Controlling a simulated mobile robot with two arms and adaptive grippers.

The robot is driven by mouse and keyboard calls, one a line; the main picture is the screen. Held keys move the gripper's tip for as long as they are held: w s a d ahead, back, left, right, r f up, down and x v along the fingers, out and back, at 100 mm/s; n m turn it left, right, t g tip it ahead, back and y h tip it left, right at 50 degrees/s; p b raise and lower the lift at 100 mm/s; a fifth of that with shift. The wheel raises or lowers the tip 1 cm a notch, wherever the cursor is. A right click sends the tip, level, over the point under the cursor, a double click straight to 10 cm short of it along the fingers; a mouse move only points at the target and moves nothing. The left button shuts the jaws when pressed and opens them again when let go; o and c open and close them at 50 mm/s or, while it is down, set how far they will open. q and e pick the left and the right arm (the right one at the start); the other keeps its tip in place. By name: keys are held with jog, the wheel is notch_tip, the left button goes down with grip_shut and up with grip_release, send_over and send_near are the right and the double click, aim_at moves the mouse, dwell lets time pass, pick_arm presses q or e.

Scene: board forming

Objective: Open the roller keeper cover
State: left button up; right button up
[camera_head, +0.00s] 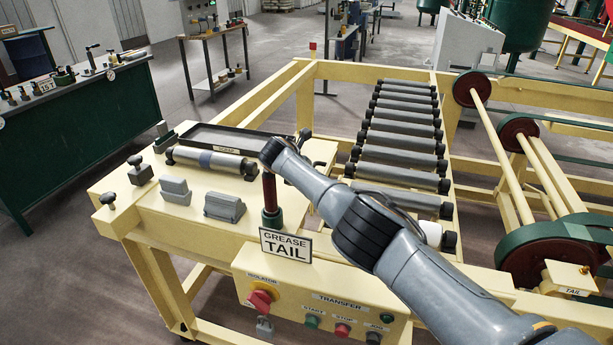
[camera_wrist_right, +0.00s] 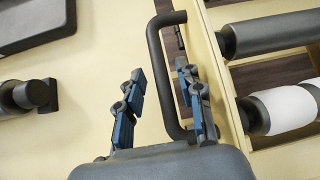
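In the right wrist view, a dark bar handle (camera_wrist_right: 158,62) stands on a cream surface (camera_wrist_right: 105,75) beside the roller frame; I take it to be the cover's handle. My right gripper (camera_wrist_right: 160,72) is open around it, with one blue-padded finger on each side. The handle is closer to the right finger, and a gap shows on the left; I cannot tell if the right finger touches it. In the head view, my right arm reaches in from the lower right and hides most of the gripper and the cover. My left gripper is not in view.
The dark roller bed (camera_head: 405,130) runs behind my arm. A loose roller (camera_head: 210,160) lies beside a black tray (camera_head: 225,138) on the cream table. A red grease post (camera_head: 270,190), its sign (camera_head: 285,244) and a control box (camera_head: 320,300) are in front.

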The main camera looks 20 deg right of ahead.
notch_tip(320, 180, up, 10)
dwell(0.5)
